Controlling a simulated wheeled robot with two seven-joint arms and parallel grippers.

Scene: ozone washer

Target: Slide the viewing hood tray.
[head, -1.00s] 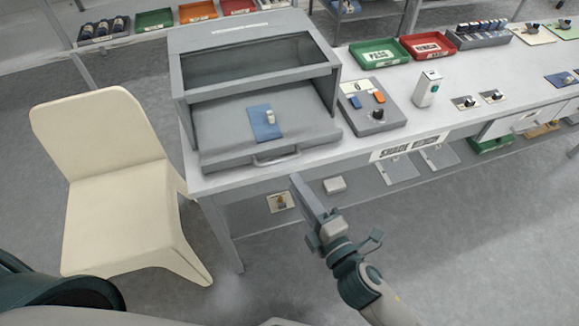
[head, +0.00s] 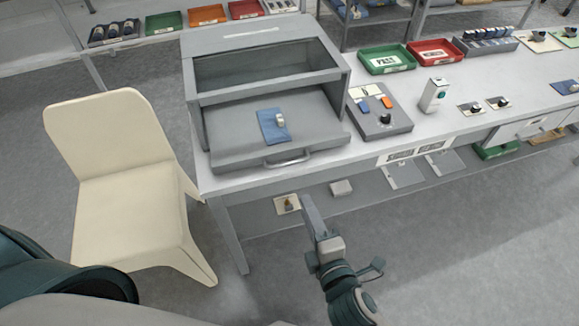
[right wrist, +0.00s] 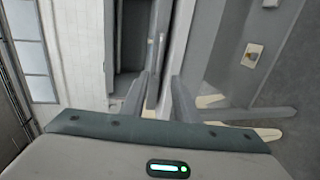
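The viewing hood (head: 262,40) is a grey box with a dark window, standing at the left end of the long bench. Its grey tray (head: 235,150) sticks out of the front opening, with a bar handle (head: 288,160) on its front edge. A blue pad (head: 268,128) with a small pale part (head: 281,120) lies on the tray. My right gripper (head: 305,197) is in front of and below the handle in the head view, apart from it in the picture. In the right wrist view its two fingers (right wrist: 162,88) stand apart with nothing clearly between them. My left gripper is out of view.
A cream chair (head: 125,180) stands left of the bench. A control box (head: 380,112) with a black knob and coloured switches sits right of the hood. Green (head: 387,66) and red (head: 436,58) trays lie behind it. The floor in front of the bench is open.

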